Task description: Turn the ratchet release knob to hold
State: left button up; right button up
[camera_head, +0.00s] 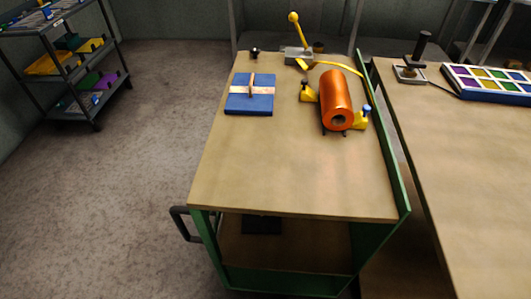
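On the cart's wooden top, an orange roll (335,98) lies between two yellow brackets, the left one (308,92) and the right one (360,122). A small blue knob (367,108) stands on the right bracket. At the back edge a grey metal block (298,56) carries a lever with a yellow ball (293,17), and a yellow strip (335,66) runs from it to the right. A small black knob (254,53) is left of the block. I cannot tell which knob is the ratchet release, or its setting. Neither gripper is in view.
A blue block with a pale band (262,102) lies left of the roll. The cart top (290,175) is bare in front. A green raised edge (385,140) bounds its right side. The right table (460,150) holds a dark-handled press (411,72) and a colour tray (490,83).

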aim_at(254, 51)
jog(key=i+j+z, duration=0.15)
jog(key=j+z, duration=0.25)
jog(key=j, duration=0.35)
jog(key=j+z, duration=0.4)
jog(key=j, duration=1.1)
